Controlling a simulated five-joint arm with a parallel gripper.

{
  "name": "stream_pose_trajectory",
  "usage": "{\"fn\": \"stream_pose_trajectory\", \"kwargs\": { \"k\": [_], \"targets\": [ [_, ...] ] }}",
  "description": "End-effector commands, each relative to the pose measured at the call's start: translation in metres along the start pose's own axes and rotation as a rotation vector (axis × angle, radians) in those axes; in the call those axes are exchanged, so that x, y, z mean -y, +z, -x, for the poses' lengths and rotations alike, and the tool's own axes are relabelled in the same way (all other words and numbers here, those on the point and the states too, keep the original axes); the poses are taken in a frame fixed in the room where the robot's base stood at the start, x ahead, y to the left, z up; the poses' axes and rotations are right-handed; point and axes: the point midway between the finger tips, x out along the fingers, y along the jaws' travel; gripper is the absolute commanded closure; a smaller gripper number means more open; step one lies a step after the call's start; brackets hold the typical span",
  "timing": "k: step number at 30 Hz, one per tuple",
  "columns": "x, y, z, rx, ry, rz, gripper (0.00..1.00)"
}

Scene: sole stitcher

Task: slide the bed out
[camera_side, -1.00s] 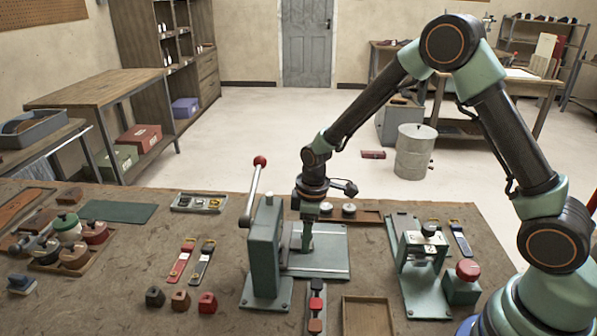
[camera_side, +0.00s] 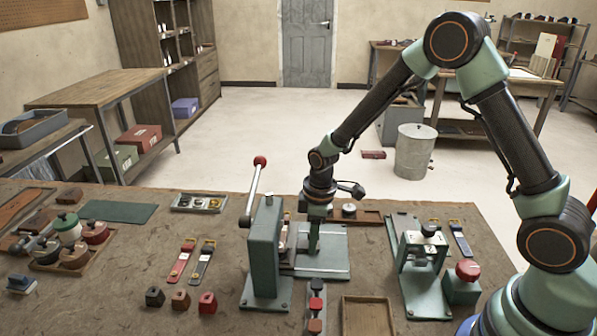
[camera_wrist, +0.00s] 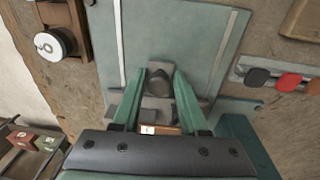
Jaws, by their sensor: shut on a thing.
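The stitcher is a green upright press (camera_side: 265,245) with a red-knobbed lever (camera_side: 252,190) standing up at its left. Its green base plate (camera_side: 335,270) with pale rails lies to the right of the press and also shows in the wrist view (camera_wrist: 195,45). My gripper (camera_side: 314,250) points down over this plate, just right of the press. In the wrist view my gripper (camera_wrist: 159,75) has its green fingers on both sides of the bed's dark knob (camera_wrist: 159,83), shut on it. The grey bed (camera_wrist: 190,112) is partly hidden by the fingers.
A second green fixture (camera_side: 425,265) with a red-topped block (camera_side: 465,282) stands to the right. A strip with dark and red pads (camera_side: 316,305) and an empty wooden tray (camera_side: 367,316) lie in front. A wooden rack with round tins (camera_side: 349,210) lies behind.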

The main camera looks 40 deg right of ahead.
Motion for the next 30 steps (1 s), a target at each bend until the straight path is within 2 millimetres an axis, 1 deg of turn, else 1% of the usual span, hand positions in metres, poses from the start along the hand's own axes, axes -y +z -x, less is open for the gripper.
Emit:
{"fn": "stream_pose_trajectory", "kwargs": {
  "k": [1, 13, 25, 30],
  "targets": [
    [-0.004, 0.002, 0.001, -0.009, 0.009, -0.006, 0.88],
    [-0.006, 0.021, 0.003, -0.01, 0.014, -0.007, 0.88],
    [-0.006, 0.023, 0.004, -0.012, 0.016, -0.007, 0.88],
    [-0.007, 0.03, 0.004, -0.011, 0.017, -0.008, 0.88]
  ]
}}
